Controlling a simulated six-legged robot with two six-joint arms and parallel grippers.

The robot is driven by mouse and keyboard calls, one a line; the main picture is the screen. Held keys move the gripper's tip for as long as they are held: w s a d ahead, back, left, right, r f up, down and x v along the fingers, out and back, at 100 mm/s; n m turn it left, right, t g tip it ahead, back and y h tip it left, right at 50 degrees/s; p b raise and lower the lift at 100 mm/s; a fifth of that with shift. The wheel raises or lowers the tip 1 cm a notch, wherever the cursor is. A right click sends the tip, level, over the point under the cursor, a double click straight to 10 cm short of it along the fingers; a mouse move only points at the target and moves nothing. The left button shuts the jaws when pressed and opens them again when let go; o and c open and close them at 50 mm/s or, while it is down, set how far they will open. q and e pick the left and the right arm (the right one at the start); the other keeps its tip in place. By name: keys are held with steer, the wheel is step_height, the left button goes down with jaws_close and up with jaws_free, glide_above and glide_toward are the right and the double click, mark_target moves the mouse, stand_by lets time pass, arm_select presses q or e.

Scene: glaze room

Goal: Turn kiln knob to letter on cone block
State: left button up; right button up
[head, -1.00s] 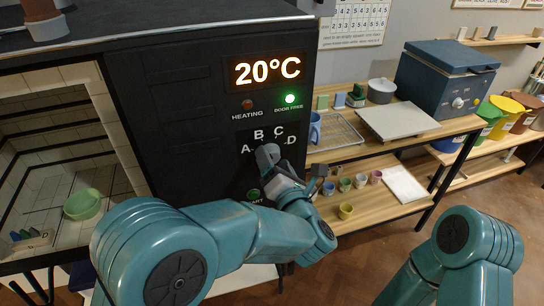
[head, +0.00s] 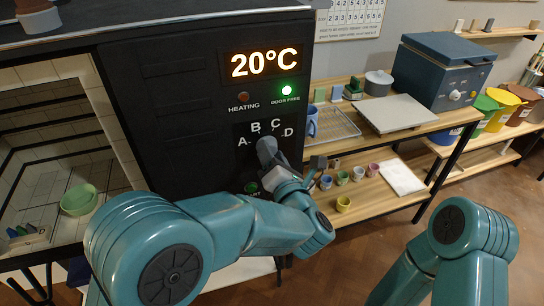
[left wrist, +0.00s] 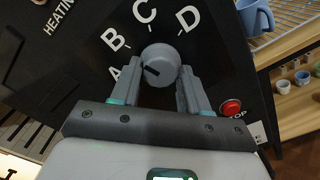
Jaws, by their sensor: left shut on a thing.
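The grey kiln knob (head: 267,150) sits on the black panel below the letters A, B, C and D. My left gripper (head: 275,166) is at the knob; in the left wrist view its fingers (left wrist: 156,84) are shut on either side of the knob (left wrist: 160,62). The knob's dark mark points left in that view, toward the A and B side; the exact letter is unclear. The cone block (head: 34,230), with several small coloured cones, lies on the kiln floor at the left. Its letter is hard to read now; a D shows earlier. My right gripper is out of view.
The display (head: 266,64) reads 20°C and the green DOOR FREE lamp (head: 287,90) is lit. A green bowl (head: 78,200) stands in the open kiln. A red stop button (left wrist: 231,107) is near the fingers. Shelves (head: 400,207) with small pots stand right.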

arm_select(q)
steer(key=m+b, duration=0.2)
steer(key=m, duration=1.5)
steer(key=shift+a+r+b, duration=0.1)
steer(key=shift+r+b, duration=0.05)
steer(key=shift+b, duration=0.2)
steer(key=shift+m, duration=0.3)
steer(key=o, duration=1)
steer(key=shift+w, duration=0.1)
steer(key=shift+o, duration=0.2)
steer(key=shift+f, duration=0.2)
